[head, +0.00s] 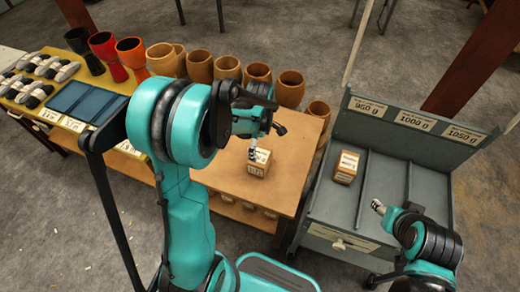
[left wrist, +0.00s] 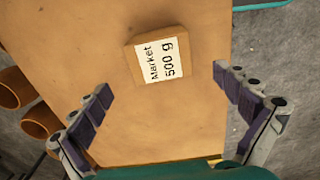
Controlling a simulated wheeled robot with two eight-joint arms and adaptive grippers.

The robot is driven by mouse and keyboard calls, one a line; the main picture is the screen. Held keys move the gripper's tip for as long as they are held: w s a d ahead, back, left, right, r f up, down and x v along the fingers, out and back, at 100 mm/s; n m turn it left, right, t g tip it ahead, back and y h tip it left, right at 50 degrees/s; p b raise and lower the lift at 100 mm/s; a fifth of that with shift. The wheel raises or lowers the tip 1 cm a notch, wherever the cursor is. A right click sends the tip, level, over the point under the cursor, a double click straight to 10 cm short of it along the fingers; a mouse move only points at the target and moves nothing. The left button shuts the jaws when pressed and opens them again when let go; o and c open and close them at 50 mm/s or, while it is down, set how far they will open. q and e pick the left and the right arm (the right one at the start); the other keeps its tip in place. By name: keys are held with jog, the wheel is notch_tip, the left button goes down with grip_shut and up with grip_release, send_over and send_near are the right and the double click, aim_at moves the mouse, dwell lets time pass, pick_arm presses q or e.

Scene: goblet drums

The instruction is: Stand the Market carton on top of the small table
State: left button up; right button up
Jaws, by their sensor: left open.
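The Market carton (left wrist: 163,56), a small tan box with a white "Market 500 g" label, stands on the wooden tabletop (head: 225,180). It also shows in the head view (head: 257,168), just below my left gripper (head: 266,141). In the left wrist view my left gripper (left wrist: 163,82) is open and empty, its dark-padded fingers wide apart. The carton lies beyond the fingertips, roughly centred between them and slightly turned. My right gripper (head: 379,207) is over the grey sorting cart; its opening is too small to make out. Which table is the small one is unclear.
Another carton (head: 346,166) stands in the left bay of the grey cart (head: 330,205), which has weight labels along its back. Several goblet drums (head: 290,88) line the wooden table's far edge. A blue tray (head: 88,102) lies on the yellow-topped table at left.

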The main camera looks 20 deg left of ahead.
pick_arm(q)
jog(key=shift+s+r, duration=0.1)
jog(key=shift+r, duration=0.4)
jog(key=s+d+r+m+t, duration=0.3)
jog(key=s+r+m, duration=0.3)
jog(key=m, duration=0.3)
jog(key=s+d+r+m+t, duration=0.3)
jog(key=s+r+m+t, duration=0.1)
jog(key=s+r+m, duration=0.3)
jog(key=m, duration=0.2)
jog(key=shift+s+m, duration=0.15)
jog(key=shift+m, duration=0.15)
